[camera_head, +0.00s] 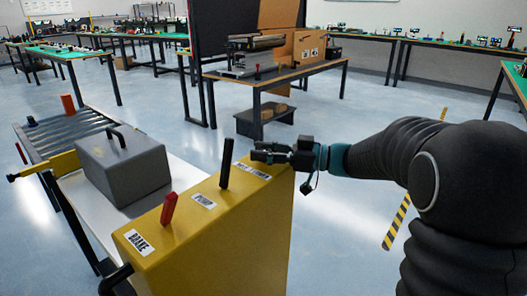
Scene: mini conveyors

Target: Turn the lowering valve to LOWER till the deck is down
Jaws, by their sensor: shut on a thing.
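My gripper (262,152) is at the far right end of a yellow control box (210,235), just above a white label (254,171) that seems to read HOLD / LOWER. It is shut on the lowering valve there. The fingers hide the valve, so its angle cannot be told. A black lever (226,163) stands upright by the PUMP label. A red lever (169,208) leans by the BRAKE label. The pale deck (188,174) lies left of the box and carries a grey case (135,172) with a black handle. Its exact height cannot be told.
A grey roller conveyor (75,138) stands beyond the deck, with a yellow bar (45,165) at its near left side. A table (275,78) with cardboard stands behind. A yellow-black striped floor line (397,222) runs behind my arm. Open floor lies between.

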